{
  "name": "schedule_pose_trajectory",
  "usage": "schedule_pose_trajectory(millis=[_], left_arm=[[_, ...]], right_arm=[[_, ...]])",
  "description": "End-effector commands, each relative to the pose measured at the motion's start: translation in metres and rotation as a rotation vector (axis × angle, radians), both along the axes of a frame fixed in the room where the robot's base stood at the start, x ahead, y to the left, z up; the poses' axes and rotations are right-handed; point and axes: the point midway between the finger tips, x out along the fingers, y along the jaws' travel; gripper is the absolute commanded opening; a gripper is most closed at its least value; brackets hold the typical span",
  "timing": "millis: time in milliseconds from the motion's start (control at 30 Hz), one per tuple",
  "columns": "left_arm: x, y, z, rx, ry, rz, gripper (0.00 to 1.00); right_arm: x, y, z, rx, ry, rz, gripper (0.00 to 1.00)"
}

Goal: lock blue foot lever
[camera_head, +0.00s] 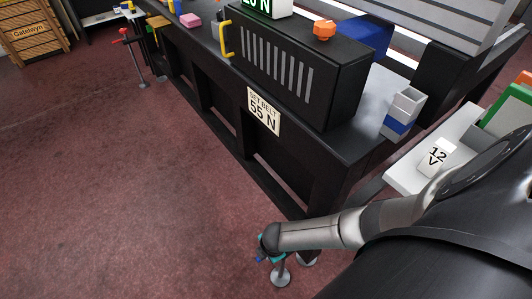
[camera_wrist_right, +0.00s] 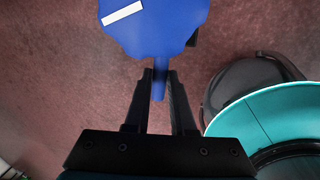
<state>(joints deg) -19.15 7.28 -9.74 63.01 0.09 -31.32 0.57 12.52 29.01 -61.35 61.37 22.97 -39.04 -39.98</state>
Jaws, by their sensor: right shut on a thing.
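The blue foot lever (camera_wrist_right: 154,28) shows in the right wrist view as a scalloped blue disc with a white stripe and a narrow blue stem pointing toward me. My right gripper (camera_wrist_right: 159,77) is shut on the stem, one black finger on each side. In the head view a small bit of blue (camera_head: 259,260) shows at the end of my right arm, beside the table's near leg; the rest is hidden behind my wrist. A round grey foot (camera_head: 280,276) stands on the floor just below. My left gripper is in neither view.
The black table (camera_head: 345,150) runs along the right, with a "SET BELT 55 N" sign (camera_head: 263,111) on its side. A white "12 V" block (camera_head: 437,157) lies at right. The reddish floor at left is clear.

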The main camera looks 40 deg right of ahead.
Motion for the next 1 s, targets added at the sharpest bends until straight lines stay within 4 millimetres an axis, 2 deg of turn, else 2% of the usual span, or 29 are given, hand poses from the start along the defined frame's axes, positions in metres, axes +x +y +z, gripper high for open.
schedule_pose_trajectory(millis=[300, 733, 767, 1000], left_arm=[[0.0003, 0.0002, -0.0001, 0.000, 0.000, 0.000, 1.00], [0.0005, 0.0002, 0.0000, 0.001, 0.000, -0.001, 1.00], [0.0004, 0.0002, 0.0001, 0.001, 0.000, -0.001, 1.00], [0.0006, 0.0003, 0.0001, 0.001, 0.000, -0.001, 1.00]], right_arm=[[-0.0016, 0.0001, -0.0005, 0.001, 0.002, 0.085, 0.00], [-0.0024, 0.0003, -0.0007, 0.000, 0.003, 0.096, 0.00], [-0.0024, 0.0002, -0.0007, 0.000, 0.003, 0.096, 0.24], [-0.0017, 0.0000, -0.0003, 0.001, 0.002, 0.094, 0.51]])
